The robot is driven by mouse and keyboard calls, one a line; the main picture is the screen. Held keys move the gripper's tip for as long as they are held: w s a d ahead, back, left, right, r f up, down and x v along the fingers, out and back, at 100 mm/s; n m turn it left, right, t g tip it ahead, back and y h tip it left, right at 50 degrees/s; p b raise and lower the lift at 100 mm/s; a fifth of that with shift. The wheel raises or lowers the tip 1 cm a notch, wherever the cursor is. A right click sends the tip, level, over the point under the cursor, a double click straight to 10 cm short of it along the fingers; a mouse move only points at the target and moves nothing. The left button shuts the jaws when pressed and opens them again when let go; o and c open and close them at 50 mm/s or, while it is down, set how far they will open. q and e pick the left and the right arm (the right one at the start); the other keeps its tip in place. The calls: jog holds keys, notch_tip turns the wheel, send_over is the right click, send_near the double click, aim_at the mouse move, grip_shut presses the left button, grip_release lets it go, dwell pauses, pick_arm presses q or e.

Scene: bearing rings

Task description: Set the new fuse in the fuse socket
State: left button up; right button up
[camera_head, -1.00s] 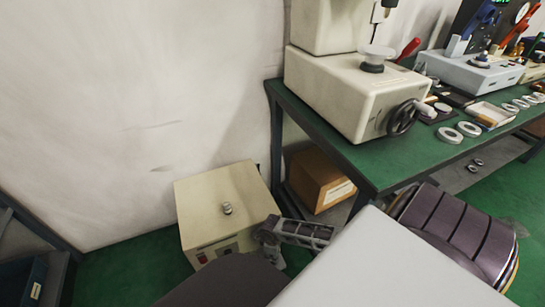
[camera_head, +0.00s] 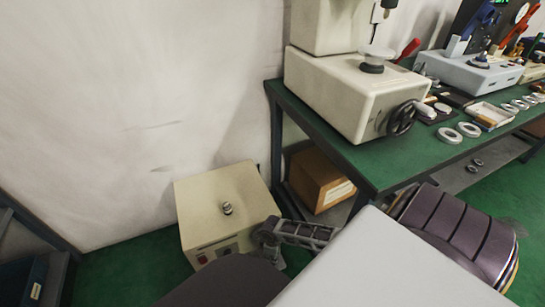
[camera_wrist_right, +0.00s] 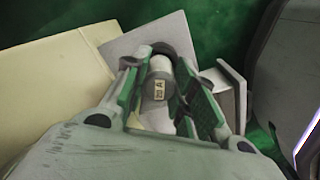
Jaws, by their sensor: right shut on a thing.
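The new fuse (camera_wrist_right: 158,88), a pale cylinder with a dark end and a label reading 25 A, sits between the green-lined fingers of my right gripper (camera_wrist_right: 160,68) in the right wrist view. The gripper is shut on it. In the head view my right gripper (camera_head: 268,238) is at the front right of a beige box (camera_head: 215,190) on the floor; the fuse cannot be made out there. A small metallic round fitting (camera_head: 227,208), possibly the fuse socket, stands on top of the box. My left gripper is not in view.
A green-topped bench (camera_head: 375,160) stands at the right, with a beige machine (camera_head: 345,95) and several rings on it. A brown carton (camera_head: 318,182) is below the bench. The wall is behind the box. Green floor at left of the box is free.

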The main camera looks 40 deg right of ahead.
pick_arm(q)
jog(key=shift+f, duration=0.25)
pick_arm(e)
jog(key=shift+f, duration=0.4)
jog(key=o, duration=0.7)
jog(key=shift+o, duration=0.2)
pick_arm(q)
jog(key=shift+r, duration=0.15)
pick_arm(e)
jog(key=shift+r+p, duration=1.4)
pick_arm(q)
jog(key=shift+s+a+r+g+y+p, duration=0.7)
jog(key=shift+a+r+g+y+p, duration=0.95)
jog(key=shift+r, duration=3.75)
pick_arm(e)
jog(key=shift+r, duration=1.5)
jog(key=shift+r+p, duration=1.15)
jog(key=shift+p, duration=0.1)
pick_arm(q)
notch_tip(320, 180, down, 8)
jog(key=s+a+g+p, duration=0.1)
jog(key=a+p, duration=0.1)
jog(key=p, duration=0.1)
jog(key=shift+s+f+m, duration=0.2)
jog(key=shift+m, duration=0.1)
pick_arm(e)
jog(key=shift+r, duration=1.45)
